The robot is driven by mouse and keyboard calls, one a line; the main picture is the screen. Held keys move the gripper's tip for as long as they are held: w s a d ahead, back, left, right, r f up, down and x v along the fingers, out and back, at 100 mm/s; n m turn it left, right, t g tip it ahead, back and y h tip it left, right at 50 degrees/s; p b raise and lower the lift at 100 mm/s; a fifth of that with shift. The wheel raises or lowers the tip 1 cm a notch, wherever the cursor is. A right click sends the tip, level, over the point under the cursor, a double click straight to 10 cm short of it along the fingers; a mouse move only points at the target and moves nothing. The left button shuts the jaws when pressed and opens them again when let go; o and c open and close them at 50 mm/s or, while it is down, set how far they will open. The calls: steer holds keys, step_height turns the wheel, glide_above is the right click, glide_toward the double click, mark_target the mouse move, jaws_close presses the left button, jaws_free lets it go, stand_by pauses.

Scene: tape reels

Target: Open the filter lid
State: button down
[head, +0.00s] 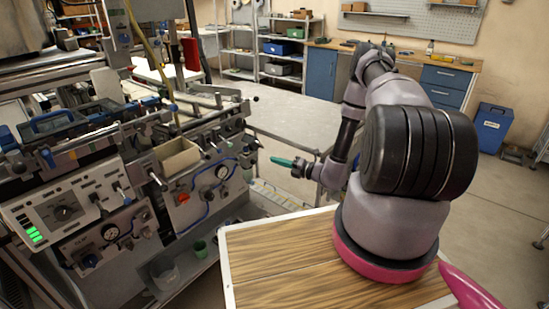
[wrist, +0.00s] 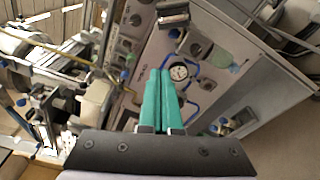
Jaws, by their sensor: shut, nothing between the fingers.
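My gripper (head: 282,162) has green fingers and reaches out in front of the machine's right end in the head view. In the wrist view its fingers (wrist: 160,76) lie side by side, shut and empty. I cannot tell for sure which part is the filter lid. The machine's right front panel (head: 205,190) carries a round gauge (head: 222,171), a red part (head: 183,198) and blue hoses. The gauge (wrist: 179,72) also shows in the wrist view, just beside the fingertips in the picture. The gripper appears apart from the panel.
A beige open box (head: 180,160) sits on the machine's front ledge. Knobs and levers stick out along the front. A control panel with green lights (head: 63,212) is at left. A wood-topped surface (head: 275,255) is beside my arm's base. Floor is open at right.

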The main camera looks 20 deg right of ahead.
mark_target(260, 144)
steer(key=w+a, duration=0.3)
steer(key=w, duration=0.6)
steer(key=shift+a+r, duration=0.35)
steer(key=shift+r, duration=0.1)
steer(key=m, duration=0.1)
steer(key=w+d+m, duration=0.1)
steer(key=shift+d+r+m+y, duration=0.15)
steer(key=shift+r+m+y, duration=0.05)
steer(key=shift+m+y, duration=0.1)
steer(key=shift+w+d+r, duration=0.1)
steer(key=shift+w+d, duration=0.15)
steer(key=shift+d, duration=0.05)
